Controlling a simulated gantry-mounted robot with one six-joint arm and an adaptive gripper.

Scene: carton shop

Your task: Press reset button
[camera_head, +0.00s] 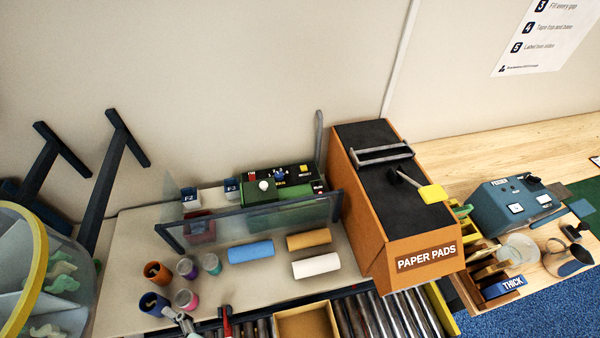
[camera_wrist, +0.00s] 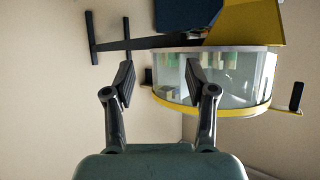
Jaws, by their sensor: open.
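A green control box (camera_head: 285,212) with a black panel (camera_head: 283,177) stands at the back of the left table. Small red, blue and yellow buttons and a white knob (camera_head: 263,185) show on it. Their labels are too small to read, so I cannot tell which one is the reset button. A clear screen (camera_head: 240,225) stands in front of the box. In the wrist view my gripper (camera_wrist: 160,82) is open and empty, its fingers pointing at a clear round bin with a yellow rim (camera_wrist: 222,112). The control box is not in the wrist view.
Rolls (camera_head: 250,251) and several small cups (camera_head: 187,268) lie in front of the screen. The round bin (camera_head: 40,270) is at far left. A blue-grey box (camera_head: 515,205) with switches sits on the right table.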

